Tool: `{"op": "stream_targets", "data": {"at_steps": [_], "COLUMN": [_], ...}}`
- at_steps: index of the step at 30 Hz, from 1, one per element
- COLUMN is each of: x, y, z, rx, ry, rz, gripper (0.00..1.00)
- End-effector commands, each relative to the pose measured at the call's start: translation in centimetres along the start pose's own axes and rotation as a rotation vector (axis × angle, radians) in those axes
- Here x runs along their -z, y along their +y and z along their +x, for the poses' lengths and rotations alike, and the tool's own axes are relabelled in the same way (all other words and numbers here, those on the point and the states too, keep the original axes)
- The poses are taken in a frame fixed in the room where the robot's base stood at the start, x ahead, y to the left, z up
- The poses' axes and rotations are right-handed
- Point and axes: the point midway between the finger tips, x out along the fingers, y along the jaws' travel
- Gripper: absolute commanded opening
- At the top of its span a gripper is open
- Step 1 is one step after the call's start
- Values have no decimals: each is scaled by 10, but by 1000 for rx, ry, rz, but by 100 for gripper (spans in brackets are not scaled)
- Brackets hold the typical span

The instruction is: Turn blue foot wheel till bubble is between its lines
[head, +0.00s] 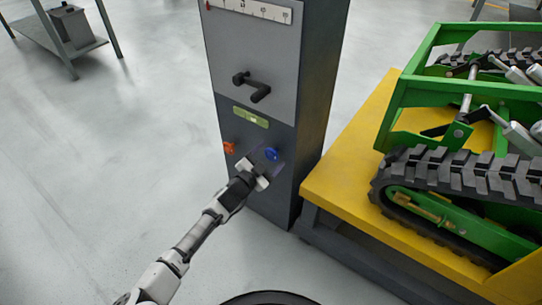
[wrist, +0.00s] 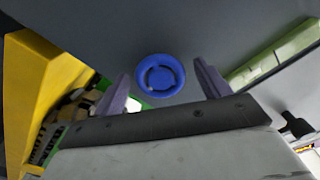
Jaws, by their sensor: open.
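The blue foot wheel (head: 272,154) is low on the front of the dark grey column, at the right. In the wrist view the blue wheel (wrist: 161,76) is a round knob with a ring-shaped groove. My gripper (head: 267,160) is open in front of it. In the wrist view the two fingers of my gripper (wrist: 162,88) stand to either side of the wheel, and contact cannot be told. The yellow-green level vial (head: 250,117) is above the wheel; it also shows at the right in the wrist view (wrist: 275,62). Its bubble and lines are too small to read.
An orange wheel (head: 229,147) is left of the blue one. A black crank handle (head: 252,86) sticks out above the vial. A yellow platform (head: 345,185) with a green tracked carrier (head: 455,185) stands close at the right.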

Motion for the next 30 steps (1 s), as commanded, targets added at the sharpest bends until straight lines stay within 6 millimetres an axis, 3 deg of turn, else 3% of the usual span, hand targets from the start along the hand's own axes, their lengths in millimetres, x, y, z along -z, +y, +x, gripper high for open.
{"op": "stream_targets", "data": {"at_steps": [5, 14, 24, 30], "x": [0, 0, 0, 0], "y": [0, 0, 1, 1], "z": [10, 12, 11, 11], "rx": [0, 0, -1, -1], "ry": [0, 0, 0, 0], "rz": [0, 0, 0, 12], "gripper": [75, 74, 31, 31]}}
